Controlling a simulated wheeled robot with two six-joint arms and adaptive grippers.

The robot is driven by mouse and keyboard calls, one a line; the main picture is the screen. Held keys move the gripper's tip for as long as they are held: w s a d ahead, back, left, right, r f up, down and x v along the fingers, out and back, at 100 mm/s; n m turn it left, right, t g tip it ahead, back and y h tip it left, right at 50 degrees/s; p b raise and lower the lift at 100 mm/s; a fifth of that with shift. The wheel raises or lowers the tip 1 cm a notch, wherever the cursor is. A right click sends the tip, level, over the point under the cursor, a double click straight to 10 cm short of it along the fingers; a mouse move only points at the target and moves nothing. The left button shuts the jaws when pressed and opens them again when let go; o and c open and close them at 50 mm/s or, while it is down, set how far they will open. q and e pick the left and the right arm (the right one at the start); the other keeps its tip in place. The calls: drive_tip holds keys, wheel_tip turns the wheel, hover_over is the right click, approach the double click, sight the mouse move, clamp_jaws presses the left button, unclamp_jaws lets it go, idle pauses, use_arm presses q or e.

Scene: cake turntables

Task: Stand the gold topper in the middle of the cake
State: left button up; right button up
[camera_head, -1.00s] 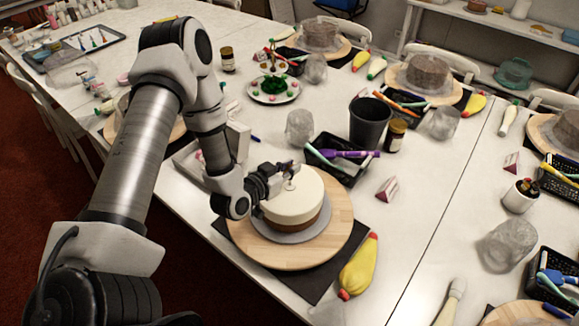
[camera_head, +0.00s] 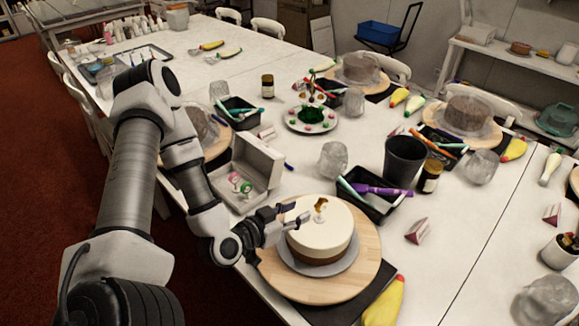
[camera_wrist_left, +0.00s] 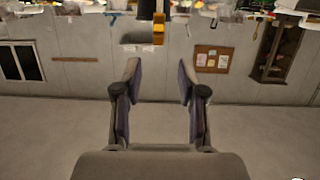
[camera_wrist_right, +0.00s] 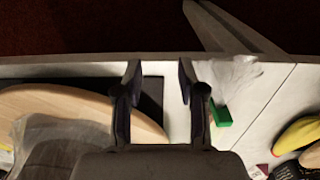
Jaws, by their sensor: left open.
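The gold topper (camera_head: 321,204) stands upright near the middle of the cream top of the round cake (camera_head: 325,242), which has a brown lower band. The cake sits on a grey disc on the round wooden turntable (camera_head: 366,275). My left gripper (camera_head: 284,224) is at the cake's left edge, fingers pointing at the cake, apart from the topper. It also shows in the left wrist view (camera_wrist_left: 158,78), with its fingers spread and nothing between them. My right gripper (camera_wrist_right: 160,70) shows only in its wrist view, fingers apart and empty.
An open white box (camera_head: 250,165) with small coloured items is behind my left gripper. A black tray of pens (camera_head: 372,205) and a black cup (camera_head: 404,157) stand behind the cake. A yellow piping bag (camera_head: 384,303) lies in front right. Below my right gripper lies a green object (camera_wrist_right: 221,115).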

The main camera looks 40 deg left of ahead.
use_arm(q)
drive_tip(key=s+d+f+g, duration=0.4)
drive_tip(key=s+f+g, duration=0.3)
drive_tip(key=s+f, duration=0.1)
drive_tip(key=s+d+f+n+g+y, duration=0.1)
drive_tip(key=s+d+f+g, duration=0.4)
drive_tip(key=s+f+g, duration=0.2)
drive_tip(key=s+f, duration=0.2)
drive_tip(key=s, duration=0.2)
drive_tip(key=shift+d+f+g, duration=0.15)
drive_tip(key=shift+g, duration=0.15)
